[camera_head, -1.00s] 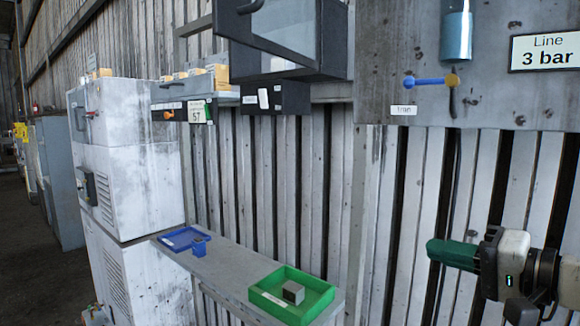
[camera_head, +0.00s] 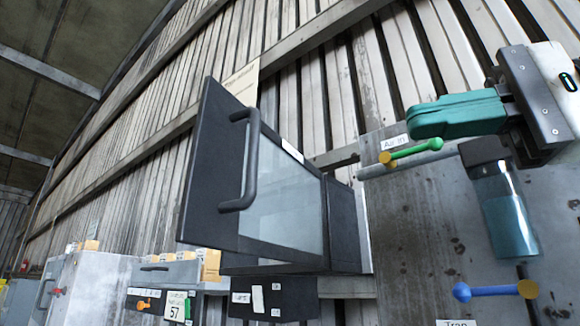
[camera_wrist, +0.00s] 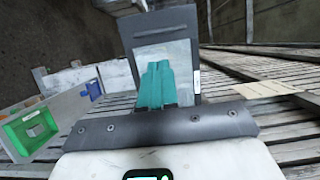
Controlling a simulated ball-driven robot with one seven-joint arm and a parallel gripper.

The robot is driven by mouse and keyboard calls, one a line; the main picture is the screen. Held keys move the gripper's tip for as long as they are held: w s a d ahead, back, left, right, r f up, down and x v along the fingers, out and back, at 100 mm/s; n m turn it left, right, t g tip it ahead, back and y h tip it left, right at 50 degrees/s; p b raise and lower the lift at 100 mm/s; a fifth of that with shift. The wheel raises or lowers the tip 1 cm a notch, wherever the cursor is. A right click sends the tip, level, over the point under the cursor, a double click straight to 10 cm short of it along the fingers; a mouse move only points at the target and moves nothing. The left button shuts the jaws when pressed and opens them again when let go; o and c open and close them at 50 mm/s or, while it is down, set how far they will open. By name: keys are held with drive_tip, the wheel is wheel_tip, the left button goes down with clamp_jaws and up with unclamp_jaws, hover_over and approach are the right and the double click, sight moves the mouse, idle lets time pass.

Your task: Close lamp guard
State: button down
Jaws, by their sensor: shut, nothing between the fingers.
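The lamp guard appears to be the dark hinged door (camera_head: 205,165) with a bar handle (camera_head: 245,160) on the wall box (camera_head: 345,225). It stands swung open, out from the box, with a pale glass pane behind the handle. In the wrist view the dark panel (camera_wrist: 165,20) with its pale pane (camera_wrist: 182,55) lies beyond the fingers. My gripper (camera_head: 415,123) is at the upper right, to the right of the door and apart from its handle. Its teal fingers are shut and empty; they also show in the wrist view (camera_wrist: 157,68).
A blue cylinder (camera_head: 508,215), a green lever (camera_head: 420,152) and a blue lever (camera_head: 490,291) are on the grey panel below my gripper. Drawers (camera_head: 180,270) sit at lower left.

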drive_tip(key=p+x, duration=0.4)
drive_tip(key=x, duration=1)
drive_tip(key=shift+r, duration=0.15)
drive_tip(key=shift+a, duration=0.3)
